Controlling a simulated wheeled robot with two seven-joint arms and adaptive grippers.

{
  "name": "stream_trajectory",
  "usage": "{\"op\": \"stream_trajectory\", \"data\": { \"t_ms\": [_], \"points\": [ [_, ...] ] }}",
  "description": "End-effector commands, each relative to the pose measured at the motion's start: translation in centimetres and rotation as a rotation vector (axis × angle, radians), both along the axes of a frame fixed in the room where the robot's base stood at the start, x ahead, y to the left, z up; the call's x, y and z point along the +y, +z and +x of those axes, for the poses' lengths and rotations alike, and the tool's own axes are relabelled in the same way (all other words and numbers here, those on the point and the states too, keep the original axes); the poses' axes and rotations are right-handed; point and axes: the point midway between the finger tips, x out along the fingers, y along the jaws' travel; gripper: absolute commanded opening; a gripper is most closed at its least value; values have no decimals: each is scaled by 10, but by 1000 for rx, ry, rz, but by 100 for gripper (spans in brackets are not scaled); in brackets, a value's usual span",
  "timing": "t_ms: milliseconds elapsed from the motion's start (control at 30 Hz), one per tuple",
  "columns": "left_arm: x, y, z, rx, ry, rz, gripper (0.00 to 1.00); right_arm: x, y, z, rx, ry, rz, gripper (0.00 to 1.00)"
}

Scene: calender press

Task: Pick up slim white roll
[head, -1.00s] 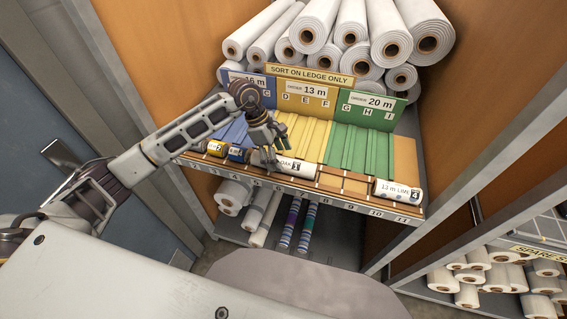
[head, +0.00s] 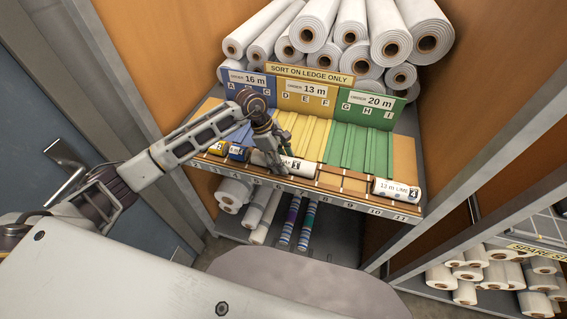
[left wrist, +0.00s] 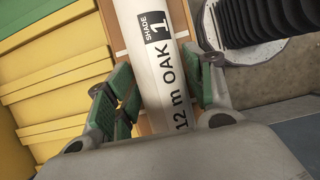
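A slim white roll marked OAK with a black 1 tag (head: 300,166) lies along the front ledge, left of its middle. In the left wrist view the white roll (left wrist: 158,70) reads "12 m OAK" and runs between the fingers. My left gripper (head: 272,160) is down at the roll's left end, in front of it in the head view. In the left wrist view its green-padded fingers (left wrist: 162,95) are spread on both sides of the roll; firm contact is not clear. Another white roll, marked LIME 4 (head: 396,189), lies at the ledge's right end. My right gripper is not in view.
Yellow and blue small rolls (head: 236,152) lie left of my gripper on the numbered ledge (head: 345,200). Behind are blue, yellow (head: 308,135) and green (head: 358,148) ribbed bays. Large white rolls (head: 390,40) are stacked above. The ledge between OAK and LIME is clear.

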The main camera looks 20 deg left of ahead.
Motion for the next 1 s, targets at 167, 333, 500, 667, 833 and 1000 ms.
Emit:
{"op": "stream_trajectory", "data": {
  "t_ms": [167,333,500,667,833,1000],
  "points": [
    [0,0,0,0,0,0,25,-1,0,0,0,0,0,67],
    [0,0,0,-1,0,0,19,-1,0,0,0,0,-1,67],
    [0,1,0,-1,0,0,19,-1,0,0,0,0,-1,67],
    [0,8,1,-2,0,0,19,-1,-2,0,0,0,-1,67],
    [0,23,1,-3,0,0,19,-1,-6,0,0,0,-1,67],
    [0,45,1,-4,0,0,19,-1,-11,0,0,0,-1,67]
  ]
}}
